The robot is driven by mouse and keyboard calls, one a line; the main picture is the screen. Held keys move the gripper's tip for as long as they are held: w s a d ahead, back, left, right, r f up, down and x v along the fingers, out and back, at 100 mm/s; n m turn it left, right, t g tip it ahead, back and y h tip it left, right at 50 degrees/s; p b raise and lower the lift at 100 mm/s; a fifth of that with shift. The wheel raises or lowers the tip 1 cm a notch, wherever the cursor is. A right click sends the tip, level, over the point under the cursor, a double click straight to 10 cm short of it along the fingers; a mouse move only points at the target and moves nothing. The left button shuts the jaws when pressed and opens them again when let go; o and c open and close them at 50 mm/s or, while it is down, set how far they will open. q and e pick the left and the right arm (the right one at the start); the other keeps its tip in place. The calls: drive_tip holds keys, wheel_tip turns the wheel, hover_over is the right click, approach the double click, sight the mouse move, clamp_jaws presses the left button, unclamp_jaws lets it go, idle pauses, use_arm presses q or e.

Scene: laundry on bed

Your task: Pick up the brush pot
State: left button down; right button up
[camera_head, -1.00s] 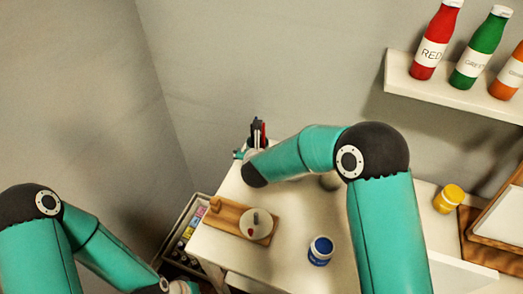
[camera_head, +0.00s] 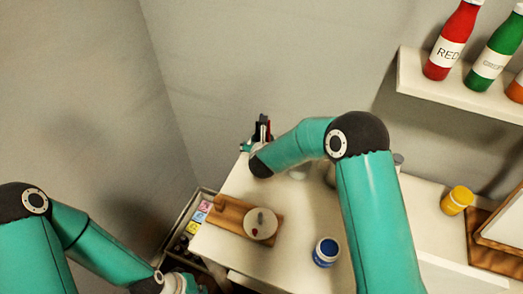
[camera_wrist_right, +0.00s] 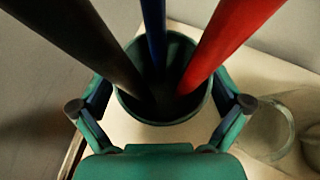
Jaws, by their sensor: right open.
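The brush pot (camera_wrist_right: 160,122) is a dark green round cup on the white table in the right wrist view. A black, a blue and a red handle stick up out of it. My right gripper (camera_wrist_right: 161,105) is open, with one finger on each side of the pot; I cannot tell whether they touch it. In the head view the handles (camera_head: 262,127) show at the table's far left corner, and my right forearm and hand hide the pot. My left gripper (camera_head: 185,284) is low at the bottom edge, partly cut off, its fingers unclear.
A clear glass jar (camera_wrist_right: 266,130) stands right of the pot. On the table are a wooden board (camera_head: 232,214) with a round pale item, a blue paint jar (camera_head: 326,252) and a yellow jar (camera_head: 457,200). Paint bottles stand on a wall shelf (camera_head: 450,95). A crate (camera_head: 205,195) sits left.

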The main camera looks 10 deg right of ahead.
drive_tip(key=c, duration=1.2)
drive_tip(key=shift+d, duration=0.1)
